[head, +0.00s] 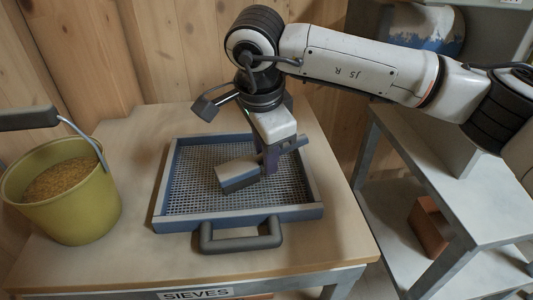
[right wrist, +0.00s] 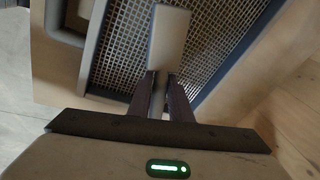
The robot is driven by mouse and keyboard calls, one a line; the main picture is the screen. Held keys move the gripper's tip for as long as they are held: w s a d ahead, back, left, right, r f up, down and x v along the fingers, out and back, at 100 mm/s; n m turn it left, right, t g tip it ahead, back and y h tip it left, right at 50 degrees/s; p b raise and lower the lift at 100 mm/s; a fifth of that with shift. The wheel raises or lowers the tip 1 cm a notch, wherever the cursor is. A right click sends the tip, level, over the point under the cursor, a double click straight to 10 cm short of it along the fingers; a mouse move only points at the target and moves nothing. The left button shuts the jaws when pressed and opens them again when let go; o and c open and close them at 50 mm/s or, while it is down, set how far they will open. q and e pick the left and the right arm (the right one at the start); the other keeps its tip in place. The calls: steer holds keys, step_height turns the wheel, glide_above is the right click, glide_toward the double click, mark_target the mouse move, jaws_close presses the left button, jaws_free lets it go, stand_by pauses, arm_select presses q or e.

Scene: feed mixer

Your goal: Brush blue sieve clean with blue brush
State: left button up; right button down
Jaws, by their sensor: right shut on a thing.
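The blue sieve (head: 170,183) lies flat on the table, its grey-blue frame around a metal mesh and its dark handle towards the front. My right gripper (head: 271,160) is over the right half of the sieve. It is shut on the brush (head: 238,172), whose blocky grey-blue head is over the middle of the mesh. I cannot tell whether the bristles touch the mesh. In the right wrist view the brush (right wrist: 170,38) stands out between the shut fingers, with the sieve (right wrist: 228,72) behind it. My left gripper is not in view.
An olive-yellow bucket (head: 75,213) of grain stands left of the sieve, its grip sticking out to the left. The table (head: 110,262) bears a "SIEVES" label at its front edge. Grey shelves (head: 445,190) with a reddish-brown block (head: 430,228) stand at the right. A wooden wall is behind.

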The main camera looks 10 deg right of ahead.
steer(key=shift+d+f, duration=0.1)
steer(key=shift+d+b, duration=0.35)
steer(key=shift+d, duration=1.05)
steer(key=shift+d+b, duration=0.3)
steer(key=shift+d, duration=1.15)
steer(key=shift+a+f, duration=0.15)
steer(key=shift+a, duration=1.45)
steer(key=shift+a, duration=1.35)
steer(key=shift+d, duration=0.1)
steer(key=shift+d+b, duration=0.55)
steer(key=shift+d, duration=2.35)
